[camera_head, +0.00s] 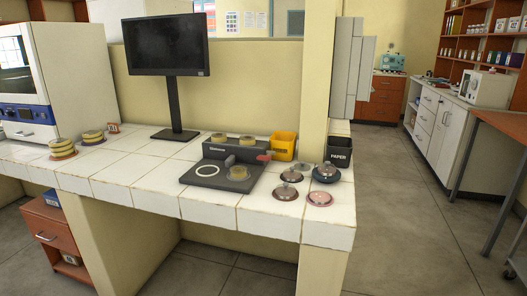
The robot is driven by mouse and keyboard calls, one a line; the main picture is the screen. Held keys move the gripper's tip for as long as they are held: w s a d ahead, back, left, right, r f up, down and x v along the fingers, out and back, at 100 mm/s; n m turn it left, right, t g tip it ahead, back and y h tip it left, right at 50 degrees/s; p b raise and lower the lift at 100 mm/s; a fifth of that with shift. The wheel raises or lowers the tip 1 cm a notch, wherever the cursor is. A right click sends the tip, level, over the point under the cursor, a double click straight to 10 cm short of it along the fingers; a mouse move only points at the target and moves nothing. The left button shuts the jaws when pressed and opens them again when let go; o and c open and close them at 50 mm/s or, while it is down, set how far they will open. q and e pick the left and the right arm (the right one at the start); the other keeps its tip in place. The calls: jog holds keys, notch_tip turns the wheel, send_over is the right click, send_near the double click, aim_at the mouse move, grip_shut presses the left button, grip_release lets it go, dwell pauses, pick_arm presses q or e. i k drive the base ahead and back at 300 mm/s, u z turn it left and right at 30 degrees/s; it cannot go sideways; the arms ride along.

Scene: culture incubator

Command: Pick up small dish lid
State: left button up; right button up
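Several small round pieces with raised centres sit at the right end of the white tiled counter (150,186). They are a greyish one (291,174), a dark blue one (326,173), a reddish-brown one (286,193) and a pinkish one (319,199). They look like lids or lidded dishes, and I cannot tell which is the small dish lid. Neither of my grippers is in view.
A monitor (168,46) stands at the back. Stacked yellowish dishes (62,147) are at left, beside a white incubator-like cabinet (75,72). A yellow bin (283,146) and a black bin marked PAPER (339,156) stand behind the round pieces.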

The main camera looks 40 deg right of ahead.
aim_at(302, 166)
jog(key=i, duration=1.35)
jog(key=z, duration=3.4)
jog(key=k, duration=0.6)
jog(key=u, duration=1.6)
